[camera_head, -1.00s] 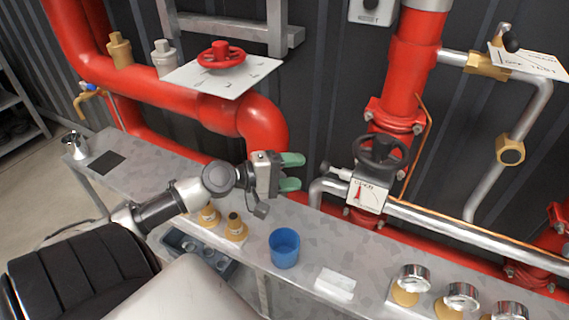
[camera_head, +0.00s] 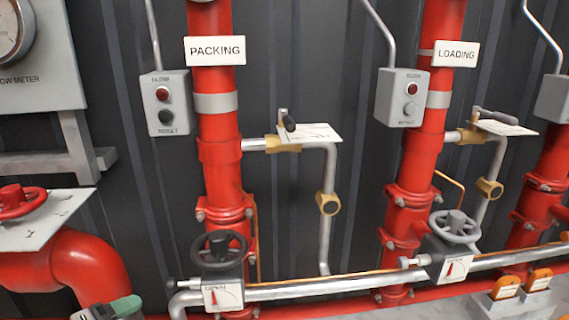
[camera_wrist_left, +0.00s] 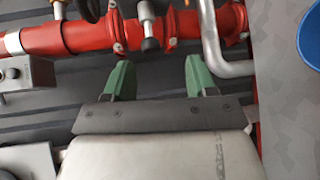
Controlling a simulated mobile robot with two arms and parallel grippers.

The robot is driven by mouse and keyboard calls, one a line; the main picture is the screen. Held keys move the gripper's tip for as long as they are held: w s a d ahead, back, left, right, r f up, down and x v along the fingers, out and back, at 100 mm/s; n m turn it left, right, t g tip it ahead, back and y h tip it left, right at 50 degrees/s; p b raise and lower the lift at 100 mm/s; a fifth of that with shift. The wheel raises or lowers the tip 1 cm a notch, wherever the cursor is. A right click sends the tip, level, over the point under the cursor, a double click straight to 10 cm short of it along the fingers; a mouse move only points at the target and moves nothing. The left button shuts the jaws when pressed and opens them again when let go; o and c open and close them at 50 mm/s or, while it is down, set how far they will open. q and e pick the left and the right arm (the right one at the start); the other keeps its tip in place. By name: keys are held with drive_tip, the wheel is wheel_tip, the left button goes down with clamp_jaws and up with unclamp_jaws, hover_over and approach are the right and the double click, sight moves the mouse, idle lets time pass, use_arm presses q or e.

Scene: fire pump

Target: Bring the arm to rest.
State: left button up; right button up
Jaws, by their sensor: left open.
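My left gripper (camera_wrist_left: 158,80) shows in the left wrist view with its two green fingers apart and nothing between them. In the head view only a small part of the left gripper (camera_head: 122,308) shows at the bottom left edge. Beyond the fingers in the wrist view is a red pipe (camera_wrist_left: 75,36) with flanges. A blue cup (camera_wrist_left: 310,40) shows at the right edge of the wrist view, apart from the fingers. My right gripper is not in view.
Red vertical pipes labelled PACKING (camera_head: 215,50) and LOADING (camera_head: 456,54) stand before a dark ribbed wall. A black handwheel (camera_head: 218,250) and a grey handwheel (camera_head: 454,228) sit low in front. A red handwheel (camera_head: 25,200) is at the left. Control boxes (camera_head: 165,104) hang on the wall.

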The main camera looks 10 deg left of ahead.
use_arm(q)
drive_tip(key=s+d+f+m+g+y, duration=0.2)
drive_tip(key=s+d+f+m+g, duration=0.5)
drive_tip(key=s+d+f+m, duration=0.45)
drive_tip(key=s+d+f+m+g+y, duration=0.1)
drive_tip(key=s+f+m+g+y, duration=0.15)
drive_tip(key=s+y, duration=0.45)
wheel_tip(320, 180, down, 22)
drive_tip(key=s+g+p, duration=0.2)
drive_tip(key=p, duration=0.4)
drive_tip(key=s+a+f+p, duration=0.2)
drive_tip(key=s+f, duration=0.8)
drive_tip(key=s, duration=0.5)
drive_tip(key=shift+a+f+m+g+p, duration=0.3)
drive_tip(key=shift+g+p, duration=0.05)
drive_tip(key=shift+p, duration=0.4)
